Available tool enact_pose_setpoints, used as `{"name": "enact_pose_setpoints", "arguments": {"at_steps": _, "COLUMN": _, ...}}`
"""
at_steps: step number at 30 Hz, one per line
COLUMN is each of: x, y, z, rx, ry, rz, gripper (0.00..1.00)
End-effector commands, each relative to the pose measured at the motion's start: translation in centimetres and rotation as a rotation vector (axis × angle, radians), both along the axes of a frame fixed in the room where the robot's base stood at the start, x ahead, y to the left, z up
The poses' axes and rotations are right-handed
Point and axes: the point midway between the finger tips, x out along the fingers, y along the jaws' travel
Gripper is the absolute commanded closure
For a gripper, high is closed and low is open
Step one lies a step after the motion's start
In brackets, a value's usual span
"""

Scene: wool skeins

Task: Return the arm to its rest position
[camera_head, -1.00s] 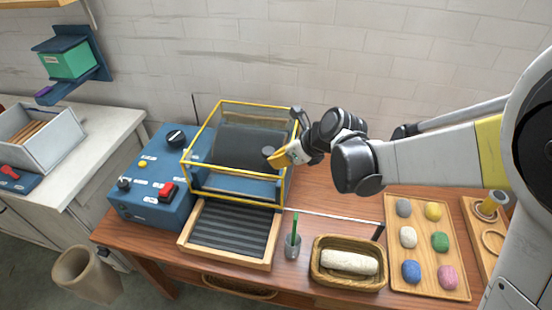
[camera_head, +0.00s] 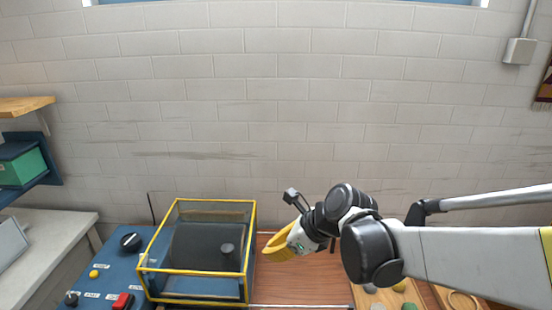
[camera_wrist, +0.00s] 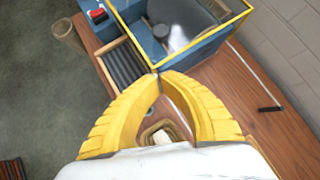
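My gripper (camera_head: 268,254) hangs above the wooden table, just right of the yellow-framed machine in the head view. In the wrist view its two yellow fingers (camera_wrist: 158,78) curve together and meet at the tips, with nothing seen held between them. My arm reaches in from the right, bent at the dark joint. Below the fingers, the wrist view shows a basket (camera_wrist: 146,137) with a pale skein in it, partly hidden by the fingers.
The yellow-framed clear guard (camera_head: 206,201) stands over the blue machine close left of my gripper. The wrist view shows its ridged tray (camera_wrist: 124,66) and a thin rod (camera_wrist: 262,85) over the table. A brick wall (camera_head: 300,120) rises behind.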

Motion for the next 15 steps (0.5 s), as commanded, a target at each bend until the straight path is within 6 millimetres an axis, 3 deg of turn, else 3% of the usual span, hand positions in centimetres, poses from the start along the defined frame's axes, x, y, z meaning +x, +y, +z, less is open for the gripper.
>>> {"name": "enact_pose_setpoints", "arguments": {"at_steps": 5, "x": -3.3, "y": -5.3, "z": -0.2, "rx": -0.268, "ry": -0.273, "rz": 0.272, "gripper": 1.0}}
{"name": "enact_pose_setpoints", "arguments": {"at_steps": 9, "x": -7.1, "y": -10.9, "z": -0.9, "rx": -0.605, "ry": -0.524, "rz": 0.631, "gripper": 1.0}}
{"name": "enact_pose_setpoints", "arguments": {"at_steps": 15, "x": -12.5, "y": -17.6, "z": -2.9, "rx": -1.046, "ry": -0.723, "rz": 1.176, "gripper": 1.0}}
